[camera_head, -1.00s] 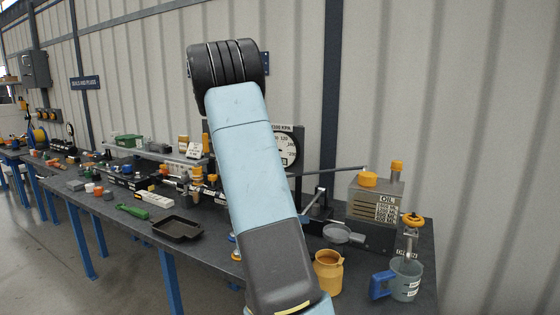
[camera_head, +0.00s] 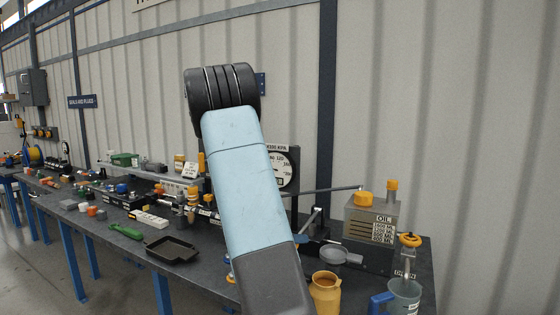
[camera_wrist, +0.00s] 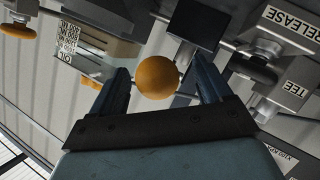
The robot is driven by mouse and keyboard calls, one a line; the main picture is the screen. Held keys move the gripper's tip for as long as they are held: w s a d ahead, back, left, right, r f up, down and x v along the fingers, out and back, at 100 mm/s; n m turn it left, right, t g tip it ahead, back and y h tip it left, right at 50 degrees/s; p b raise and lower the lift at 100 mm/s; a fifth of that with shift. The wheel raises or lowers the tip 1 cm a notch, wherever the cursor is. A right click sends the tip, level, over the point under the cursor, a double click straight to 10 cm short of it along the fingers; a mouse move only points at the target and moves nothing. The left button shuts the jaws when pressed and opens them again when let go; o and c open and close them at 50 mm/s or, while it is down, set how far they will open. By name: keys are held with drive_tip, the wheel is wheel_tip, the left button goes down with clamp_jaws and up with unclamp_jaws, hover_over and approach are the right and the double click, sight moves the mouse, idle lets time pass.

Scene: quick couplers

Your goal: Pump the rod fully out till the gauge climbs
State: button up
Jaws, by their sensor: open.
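An orange ball knob (camera_wrist: 157,77) sits between the two dark fingers of my gripper (camera_wrist: 162,88) in the wrist view. The fingers stand apart with the knob between them, and I cannot tell whether either touches it. In the head view my own arm hides the gripper and knob. The round white gauge (camera_head: 281,170) stands behind my arm, partly covered, so its needle is hard to read. A thin grey bar (camera_head: 325,190) runs from behind my arm toward the oil tank (camera_head: 372,222). I cannot make out the rod clearly.
A yellow jug (camera_head: 324,292), a grey mug with a blue handle (camera_head: 404,298) and a grey funnel (camera_head: 335,254) crowd the right front. A black tray (camera_head: 171,250) lies left of my arm. RELEASE (camera_wrist: 290,22) and TEE (camera_wrist: 294,90) labels show right of my gripper.

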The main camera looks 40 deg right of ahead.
drive_tip(key=v, duration=0.7)
idle(0.7)
drive_tip(key=shift+s+a, duration=0.1)
idle(0.3)
drive_tip(key=s+a+r+n+t+y, duration=0.2)
drive_tip(key=s+a+r+n+y, duration=0.1)
drive_tip(key=a, duration=0.6)
drive_tip(key=s+a+r+n+t+y, duration=0.2)
drive_tip(key=s+a+r+n+y, duration=0.2)
drive_tip(key=s+a+r+y, duration=0.2)
drive_tip(key=s+a+r+n+t+y, duration=0.2)
drive_tip(key=s+a+r+n+y, duration=0.2)
drive_tip(key=s+a+r, duration=0.4)
drive_tip(key=shift+s+a+r+y, duration=0.1)
drive_tip(key=shift+s+a+y, duration=0.15)
drive_tip(key=shift+a, duration=0.65)
drive_tip(key=shift+s+a+r+y, duration=0.15)
drive_tip(key=shift+s+a, duration=0.15)
drive_tip(key=shift+a, duration=0.55)
drive_tip(key=shift+s+a+f+y, duration=0.1)
drive_tip(key=shift+s+a+y, duration=0.15)
drive_tip(key=shift+a, duration=0.65)
